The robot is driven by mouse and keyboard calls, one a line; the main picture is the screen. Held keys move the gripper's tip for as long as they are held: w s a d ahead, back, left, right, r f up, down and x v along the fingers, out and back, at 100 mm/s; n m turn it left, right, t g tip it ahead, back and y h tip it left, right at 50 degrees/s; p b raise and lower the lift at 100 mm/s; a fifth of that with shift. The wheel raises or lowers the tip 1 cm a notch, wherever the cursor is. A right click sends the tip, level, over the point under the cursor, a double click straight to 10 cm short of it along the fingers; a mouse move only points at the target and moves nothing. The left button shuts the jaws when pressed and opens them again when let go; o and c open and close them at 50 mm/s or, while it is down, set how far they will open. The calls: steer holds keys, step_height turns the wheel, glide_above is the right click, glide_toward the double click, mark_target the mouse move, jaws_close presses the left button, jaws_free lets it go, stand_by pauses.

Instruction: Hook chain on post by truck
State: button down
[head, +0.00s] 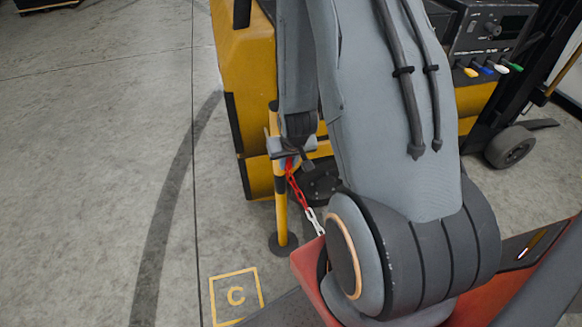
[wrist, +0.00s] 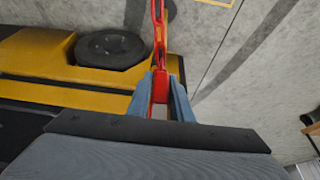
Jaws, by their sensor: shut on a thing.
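The post (head: 281,205) is a slim yellow and black upright on a round dark base, beside the yellow truck (head: 243,75). My gripper (head: 289,158) is at the post's upper part and overlaps it in the head view. The red and white chain (head: 297,190) hangs from my gripper down to the right, where my arm hides its far end. In the wrist view, my gripper (wrist: 161,92) is shut on a red end piece of the chain (wrist: 160,40). I cannot tell whether that piece touches the post.
The truck's dark wheel (wrist: 112,48) and yellow side are close to my gripper in the wrist view. The concrete floor to the left is open.

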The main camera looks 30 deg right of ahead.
steer(key=w+d+f+b, duration=0.1)
steer(key=w+f+b, duration=0.1)
steer(key=w, duration=0.3)
steer(key=shift+w+d+f+b, duration=0.2)
steer(key=shift+d+f+b, duration=0.05)
steer(key=shift+b, duration=0.15)
stand_by(0.3)
steer(key=c, duration=1.5)
jaws_free()
steer(key=shift+b+v, duration=0.55)
steer(key=shift+v, duration=3.35)
